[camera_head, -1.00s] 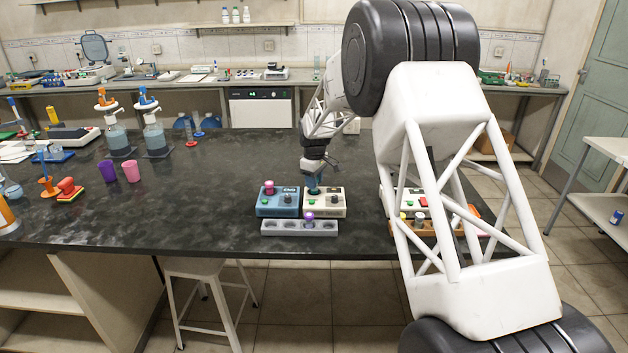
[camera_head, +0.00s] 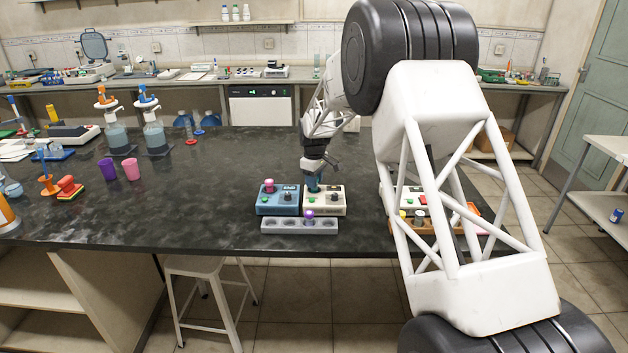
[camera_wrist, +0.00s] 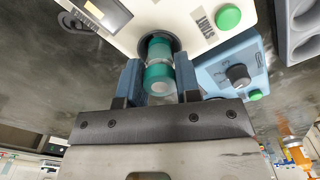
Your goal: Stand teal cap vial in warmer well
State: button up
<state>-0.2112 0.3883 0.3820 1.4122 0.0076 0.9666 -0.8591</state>
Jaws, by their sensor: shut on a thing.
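The teal cap vial (camera_wrist: 159,78) sits between the two blue fingers of my gripper (camera_wrist: 159,88) in the wrist view. My gripper is shut on it. The vial's far end is at the dark round well (camera_wrist: 172,42) of the cream warmer (camera_wrist: 180,18), and appears to be in its mouth; how deep I cannot tell. In the head view my gripper (camera_head: 314,188) points down over the left part of the cream warmer (camera_head: 335,206). There the vial is mostly hidden by the fingers.
A blue device (camera_head: 268,207) with a pink-capped vial (camera_head: 269,186) stands directly left of the warmer. A grey rack (camera_head: 285,228) in front holds a purple-capped vial (camera_head: 308,216). An orange-brown tray (camera_head: 428,226) is to the right, partly behind my arm.

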jog(key=shift+f, duration=0.8)
dwell(0.4)
jog(key=o, duration=1.2)
jog(key=shift+o, duration=0.2)
jog(key=shift+r, duration=3)
jog(key=shift+r, duration=0.1)
